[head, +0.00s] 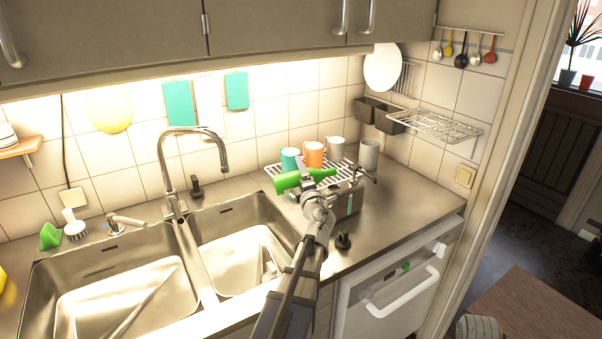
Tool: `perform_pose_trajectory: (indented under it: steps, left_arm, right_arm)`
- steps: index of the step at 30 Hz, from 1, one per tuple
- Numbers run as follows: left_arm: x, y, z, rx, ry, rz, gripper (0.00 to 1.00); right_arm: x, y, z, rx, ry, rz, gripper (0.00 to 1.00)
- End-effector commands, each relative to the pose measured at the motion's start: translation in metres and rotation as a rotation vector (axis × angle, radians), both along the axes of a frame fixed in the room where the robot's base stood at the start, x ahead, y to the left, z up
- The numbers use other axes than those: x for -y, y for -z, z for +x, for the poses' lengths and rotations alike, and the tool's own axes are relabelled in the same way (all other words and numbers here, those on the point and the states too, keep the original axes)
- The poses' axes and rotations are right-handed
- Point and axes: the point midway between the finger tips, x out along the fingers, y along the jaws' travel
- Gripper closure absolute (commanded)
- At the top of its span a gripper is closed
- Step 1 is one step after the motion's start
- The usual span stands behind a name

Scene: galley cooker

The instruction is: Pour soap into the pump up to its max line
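A green bottle (288,182) lies nearly level in my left gripper (307,178), its narrower end pointing right. The gripper is shut around its middle, in front of the dish rack. Just right of it stands a grey metal box (346,203) with a narrow teal strip on its front. The bottle's narrow end is near the box's top; I cannot tell whether soap is flowing. The box may be the soap pump, but no max line is readable. A small black piece (343,241) stands on the counter in front.
A wire rack (274,170) with several mugs stands behind the bottle. A double sink (210,300) with a tall tap (166,165) is to the left. A small black dispenser (195,186) stands by the tap. The counter right of the box is clear.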

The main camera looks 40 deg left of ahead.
Motion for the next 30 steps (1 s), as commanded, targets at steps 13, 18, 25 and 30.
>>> perform_pose_trajectory:
  steps: [13, 18, 25, 30]
  left_arm:
    - [0.003, 0.004, 0.004, 0.153, 0.0, -0.135, 1.0]
    - [0.004, 0.002, 0.005, 0.18, 0.0, -0.158, 1.0]
    - [0.008, -0.002, 0.01, 0.293, 0.001, -0.257, 1.0]
    - [0.009, -0.002, 0.01, 0.32, 0.0, -0.282, 1.0]
  right_arm:
    - [0.0, 0.003, 0.0, 0.0, 0.0, 0.0, 0.5]
    - [0.0, 0.001, 0.0, 0.0, 0.0, 0.0, 0.5]
    - [0.0, -0.005, 0.0, 0.0, 0.0, 0.0, 0.5]
    - [0.0, -0.006, 0.0, 0.0, 0.0, 0.0, 0.5]
